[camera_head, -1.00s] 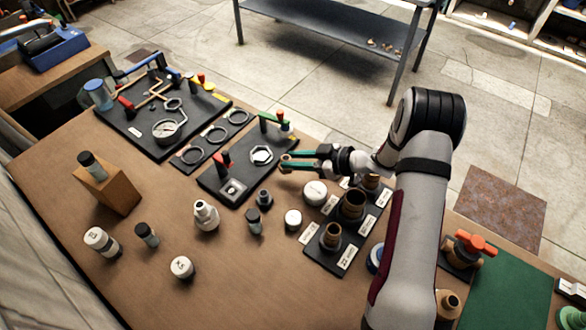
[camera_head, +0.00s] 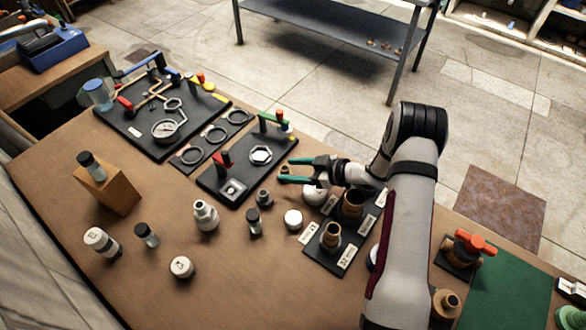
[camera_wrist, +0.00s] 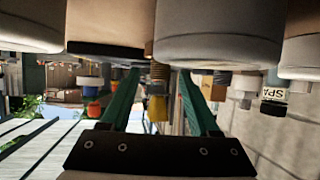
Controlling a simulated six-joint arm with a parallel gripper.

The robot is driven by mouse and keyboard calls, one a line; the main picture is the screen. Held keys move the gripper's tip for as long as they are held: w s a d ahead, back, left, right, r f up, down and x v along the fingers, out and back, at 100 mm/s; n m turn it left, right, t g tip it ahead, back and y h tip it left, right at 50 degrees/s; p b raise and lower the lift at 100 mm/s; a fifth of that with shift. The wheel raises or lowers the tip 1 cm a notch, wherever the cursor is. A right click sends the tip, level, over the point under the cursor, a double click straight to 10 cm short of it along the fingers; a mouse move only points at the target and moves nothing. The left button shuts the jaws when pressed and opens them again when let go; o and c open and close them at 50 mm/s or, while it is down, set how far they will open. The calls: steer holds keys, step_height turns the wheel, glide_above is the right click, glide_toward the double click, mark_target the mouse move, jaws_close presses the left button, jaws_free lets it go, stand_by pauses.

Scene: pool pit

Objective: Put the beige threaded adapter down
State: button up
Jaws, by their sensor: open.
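A small cream, stepped fitting (camera_head: 206,215) stands upright on the bench, left of the label cards. A tan, ringed fitting (camera_head: 331,236) stands on a dark tray. I cannot tell for sure which is the beige threaded adapter. My gripper (camera_head: 287,170) is open, its teal fingers apart, above the bench between the white cap and the dark valve board. In the wrist view the spread fingers (camera_wrist: 160,82) have no clearly held piece between them. A narrow brown and yellow part (camera_wrist: 157,102) shows between them, apparently beyond.
A dark tray (camera_head: 319,259) with label cards holds brown fittings, close below my gripper. A white cap (camera_head: 314,196) is partly hidden by the gripper. Dark boards (camera_head: 215,182) with valves lie to the left. Small bottles stand at front left, with bare wood between them.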

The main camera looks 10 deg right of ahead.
steer(key=shift+r, duration=0.15)
steer(key=v, duration=1.1)
steer(key=w+d+r+m+t+h, duration=0.3)
steer(key=w+d+r+m+h, duration=0.15)
steer(key=w+r+h, duration=0.2)
steer(key=s+d+r+m+g+h, duration=0.2)
steer(key=s+d+r+m+h, duration=0.1)
steer(key=s+r+m+h, duration=0.5)
steer(key=s+a+m+g+y, duration=0.1)
steer(key=s+a+g+y, duration=0.1)
steer(key=s+a, duration=0.4)
steer(key=s+a+m+g+y, duration=0.1)
steer(key=s+a, duration=0.4)
steer(key=s, duration=0.7)
steer(key=s+a+m+g+y, duration=0.2)
steer(key=s+a+g, duration=0.3)
steer(key=s, duration=0.5)
steer(key=shift+a+y, duration=0.35)
steer(key=shift+a, duration=0.5)
steer(key=shift+s+r, duration=0.1)
